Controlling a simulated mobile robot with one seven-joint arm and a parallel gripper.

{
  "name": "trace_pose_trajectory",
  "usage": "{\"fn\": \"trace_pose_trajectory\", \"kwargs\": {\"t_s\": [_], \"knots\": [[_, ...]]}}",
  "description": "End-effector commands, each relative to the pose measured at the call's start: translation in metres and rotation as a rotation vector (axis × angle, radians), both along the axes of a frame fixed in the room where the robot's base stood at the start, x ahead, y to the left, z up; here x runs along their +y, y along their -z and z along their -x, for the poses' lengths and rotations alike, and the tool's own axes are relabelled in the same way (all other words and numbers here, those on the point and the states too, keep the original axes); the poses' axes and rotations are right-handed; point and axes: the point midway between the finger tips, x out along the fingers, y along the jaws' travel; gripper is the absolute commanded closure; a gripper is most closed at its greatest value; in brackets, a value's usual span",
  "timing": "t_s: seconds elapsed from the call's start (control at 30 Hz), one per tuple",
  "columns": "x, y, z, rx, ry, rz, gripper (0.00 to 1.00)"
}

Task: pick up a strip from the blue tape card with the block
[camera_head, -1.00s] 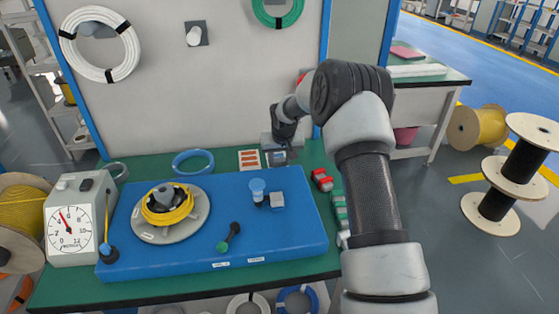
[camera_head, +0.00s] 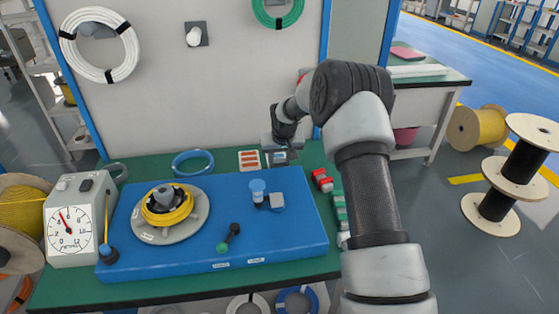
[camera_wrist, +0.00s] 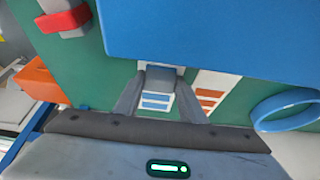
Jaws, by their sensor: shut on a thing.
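My gripper (camera_wrist: 160,88) is shut on a small grey block (camera_wrist: 160,77), which sits between the fingers in the wrist view. The white card with blue tape strips (camera_wrist: 156,101) shows right by the block, between the fingers. I cannot tell whether the block touches the card. In the head view my gripper (camera_head: 279,144) is at the back of the green bench, at the blue tape card (camera_head: 281,157); the block is hard to make out there. A card with orange strips (camera_head: 249,160) lies just left of it and also shows in the wrist view (camera_wrist: 209,97).
The blue board (camera_head: 285,240) fills the bench front, carrying a yellow cable reel (camera_head: 168,208), a blue cup-like part (camera_head: 257,187) and a grey piece (camera_head: 277,201). A blue ring (camera_head: 193,163) lies left of the cards. Red clamp-like part (camera_head: 322,180) lies to the right. A wall stands behind.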

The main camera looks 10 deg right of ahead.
Motion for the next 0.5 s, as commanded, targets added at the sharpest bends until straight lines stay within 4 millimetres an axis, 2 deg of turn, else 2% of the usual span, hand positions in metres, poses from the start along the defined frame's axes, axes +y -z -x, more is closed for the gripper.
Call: {"fn": "trace_pose_trajectory", "kwargs": {"t_s": [0.5], "knots": [[0.0,-0.058,-0.002,-0.006,0.0,0.0,0.83]]}}
